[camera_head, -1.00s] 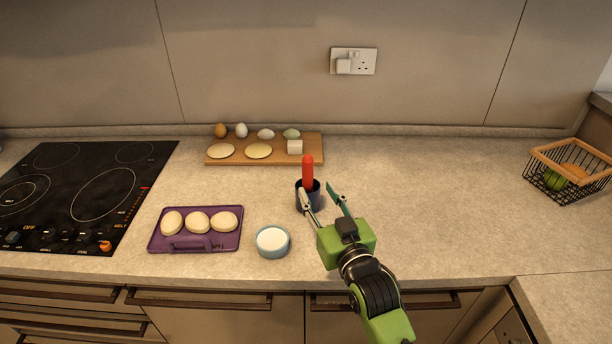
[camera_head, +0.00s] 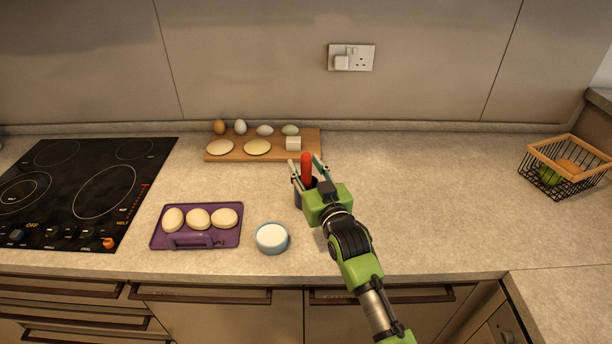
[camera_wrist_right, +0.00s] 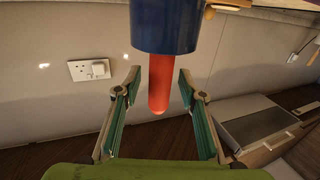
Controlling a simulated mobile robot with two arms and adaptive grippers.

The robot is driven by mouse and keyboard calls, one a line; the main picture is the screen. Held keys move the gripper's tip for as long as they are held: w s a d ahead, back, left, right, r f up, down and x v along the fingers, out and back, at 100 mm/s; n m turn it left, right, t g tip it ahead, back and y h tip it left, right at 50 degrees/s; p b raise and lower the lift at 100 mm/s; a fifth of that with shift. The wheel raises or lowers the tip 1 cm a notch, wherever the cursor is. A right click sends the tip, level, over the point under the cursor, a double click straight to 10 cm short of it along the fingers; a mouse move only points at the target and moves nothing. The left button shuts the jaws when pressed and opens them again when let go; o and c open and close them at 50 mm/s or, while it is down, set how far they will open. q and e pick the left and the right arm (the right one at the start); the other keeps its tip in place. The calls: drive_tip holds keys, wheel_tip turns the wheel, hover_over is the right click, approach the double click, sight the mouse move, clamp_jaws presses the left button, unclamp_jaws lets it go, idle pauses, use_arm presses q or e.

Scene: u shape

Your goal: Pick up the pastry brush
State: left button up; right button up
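The pastry brush shows as a red upright handle (camera_head: 306,168) standing in a dark blue cup (camera_head: 298,199); its other end is hidden in the cup. In the right wrist view, which is upside down, the red handle (camera_wrist_right: 158,88) sticks out of the blue cup (camera_wrist_right: 165,25). My right gripper (camera_head: 308,163) is open, with one finger on each side of the handle. In the right wrist view clear gaps show between the handle and both fingers of the gripper (camera_wrist_right: 157,78). My left gripper is not in view.
A wooden board (camera_head: 272,155) with eggs, flat rounds and a white block lies behind. A purple tray (camera_head: 195,240) with pale dough balls and a small blue bowl (camera_head: 272,238) stand in front left. A black hob (camera_head: 85,195) is left, a wire basket (camera_head: 562,180) far right. The right counter is clear.

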drive_tip(key=shift+c, duration=0.3)
clamp_jaws()
wheel_tip(320, 180, up, 10)
drive_tip(key=shift+r+b, duration=0.1)
drive_tip(key=shift+b, duration=0.55)
